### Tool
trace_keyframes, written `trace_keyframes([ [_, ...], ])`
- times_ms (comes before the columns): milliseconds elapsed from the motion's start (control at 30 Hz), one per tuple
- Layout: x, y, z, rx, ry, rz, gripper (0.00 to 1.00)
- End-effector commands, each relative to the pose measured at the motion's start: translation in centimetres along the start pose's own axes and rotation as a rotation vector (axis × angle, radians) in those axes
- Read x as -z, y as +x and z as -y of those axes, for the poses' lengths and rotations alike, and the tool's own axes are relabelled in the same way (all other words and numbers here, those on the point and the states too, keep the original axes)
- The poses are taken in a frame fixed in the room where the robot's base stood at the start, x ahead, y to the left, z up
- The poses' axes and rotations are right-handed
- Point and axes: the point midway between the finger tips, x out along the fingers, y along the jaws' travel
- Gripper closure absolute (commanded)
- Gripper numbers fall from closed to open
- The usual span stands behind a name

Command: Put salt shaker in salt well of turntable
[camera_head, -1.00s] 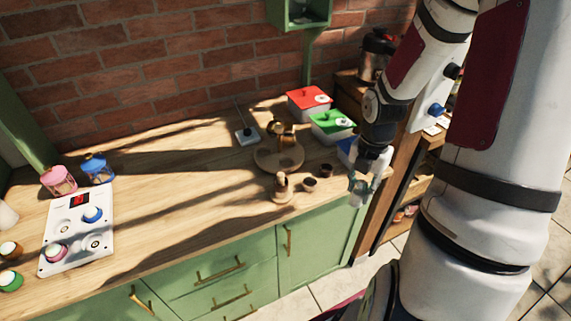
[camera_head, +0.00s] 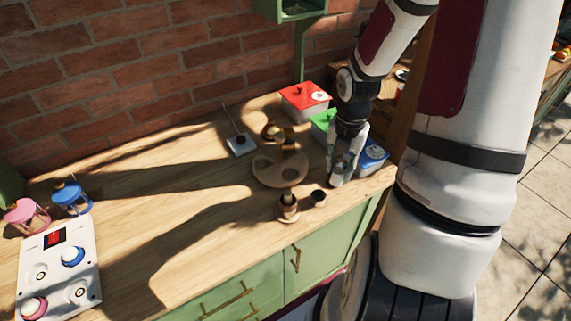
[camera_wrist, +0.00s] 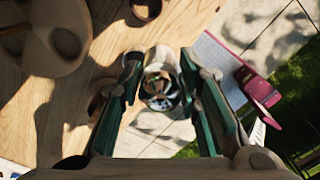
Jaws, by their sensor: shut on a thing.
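My gripper (camera_head: 343,172) is shut on a small shaker with a shiny metal and glass look, which I take to be the salt shaker. In the wrist view the shaker (camera_wrist: 160,80) sits between the two green-lined fingers (camera_wrist: 160,95). In the head view my gripper mostly hides it, to the right of the turntable. The wooden turntable (camera_head: 280,181) stands on the counter with round wells in its top. It also shows at the upper left of the wrist view (camera_wrist: 45,62). I cannot tell which well is for salt.
A small brown cup (camera_head: 319,198) and a wooden holder (camera_head: 288,212) stand in front of the turntable. Red (camera_head: 304,98), green (camera_head: 323,122) and blue (camera_head: 372,157) lidded boxes stand behind and beside my gripper. The counter (camera_head: 180,180) is largely clear left of the turntable.

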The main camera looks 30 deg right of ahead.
Motion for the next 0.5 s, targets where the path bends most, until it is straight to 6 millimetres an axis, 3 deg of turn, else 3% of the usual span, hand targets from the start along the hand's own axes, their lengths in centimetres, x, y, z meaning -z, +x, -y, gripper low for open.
trace_keyframes([
  [100,-0.2,0.5,-3.2,-0.002,-0.006,0.002,0.99],
  [500,-0.3,1.3,-12.3,-0.001,-0.005,0.0,0.99],
])
